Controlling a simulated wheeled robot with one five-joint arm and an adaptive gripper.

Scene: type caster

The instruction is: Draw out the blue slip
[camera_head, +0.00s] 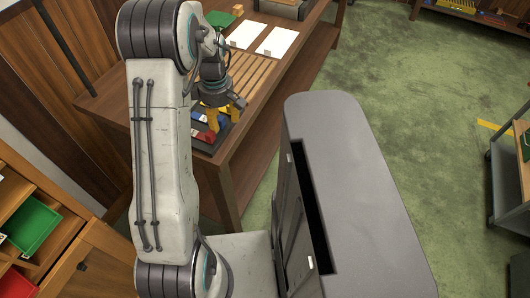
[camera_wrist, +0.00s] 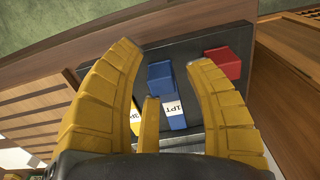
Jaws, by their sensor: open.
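The blue slip (camera_wrist: 159,76) lies in a dark tray (camera_wrist: 195,44) in the wrist view. A white label reading "1PT" is on its near part, with more blue below. My gripper (camera_wrist: 162,58) has yellow fingers spread apart, one on each side of the blue slip in the picture. A third, shorter finger in the middle partly covers the view just left of the label. Nothing is held. I cannot tell how far the fingertips are above the slip. In the head view my gripper (camera_head: 222,106) hangs over the tray at the bench's near end, partly hiding its contents.
A red block (camera_wrist: 222,64) lies right of the blue slip in the tray. A yellow labelled piece (camera_wrist: 134,122) shows at left, partly hidden. The wooden bench (camera_head: 262,88) has slats and white sheets (camera_head: 278,41) farther back. A green tray (camera_head: 33,227) sits in shelving at left.

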